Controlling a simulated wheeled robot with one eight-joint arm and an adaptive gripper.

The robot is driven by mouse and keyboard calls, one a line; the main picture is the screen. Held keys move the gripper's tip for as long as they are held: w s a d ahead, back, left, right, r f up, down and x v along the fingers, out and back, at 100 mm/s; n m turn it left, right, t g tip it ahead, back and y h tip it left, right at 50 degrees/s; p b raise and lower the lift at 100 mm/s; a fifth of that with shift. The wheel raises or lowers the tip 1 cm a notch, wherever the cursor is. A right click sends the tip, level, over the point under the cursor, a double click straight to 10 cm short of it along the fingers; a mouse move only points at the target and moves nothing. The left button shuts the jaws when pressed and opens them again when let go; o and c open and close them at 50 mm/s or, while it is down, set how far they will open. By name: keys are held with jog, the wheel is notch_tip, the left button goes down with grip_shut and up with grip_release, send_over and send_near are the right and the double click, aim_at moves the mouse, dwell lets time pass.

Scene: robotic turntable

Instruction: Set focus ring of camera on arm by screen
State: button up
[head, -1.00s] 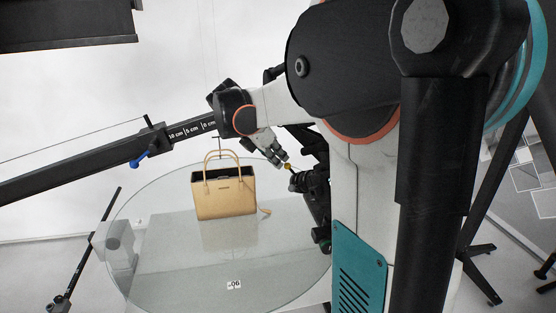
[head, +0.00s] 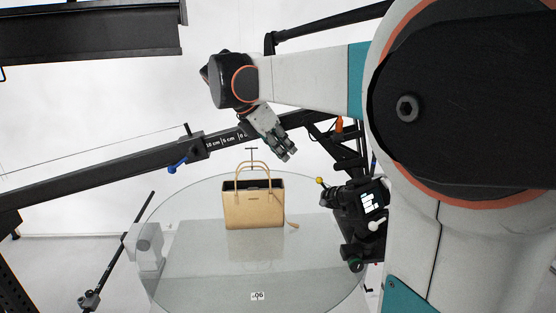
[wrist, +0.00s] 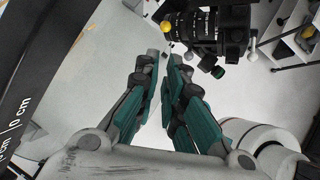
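The black camera (head: 372,197) with a lit screen is on an arm at the right of the turntable in the head view. Its lens (head: 338,196) points left, and a small yellow knob (head: 320,181) stands at the lens. In the wrist view the ringed lens barrel (wrist: 190,25) is at the top, beyond my fingertips, with the yellow knob (wrist: 166,25) at its left end. My gripper (head: 287,154) is up and left of the lens, apart from it. In the wrist view my gripper (wrist: 162,58) shows a narrow empty gap between its fingers.
A tan handbag (head: 253,210) stands on the round glass turntable (head: 200,270), below my gripper. A black beam (head: 110,172) with a centimetre scale runs in from the left. A dark frame (head: 90,30) hangs at upper left.

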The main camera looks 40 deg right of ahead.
jog(key=o, duration=0.4)
jog(key=shift+d+r+m, duration=0.15)
jog(key=shift+m, duration=0.25)
jog(key=m+t+y+p, duration=0.25)
jog(key=m+p, duration=1.15)
jog(key=m, duration=2.2)
send_near(319, 178)
jog(key=b+x, duration=0.6)
jog(key=x, duration=0.3)
jog(key=shift+d+f, duration=0.1)
jog(key=shift+f, duration=0.15)
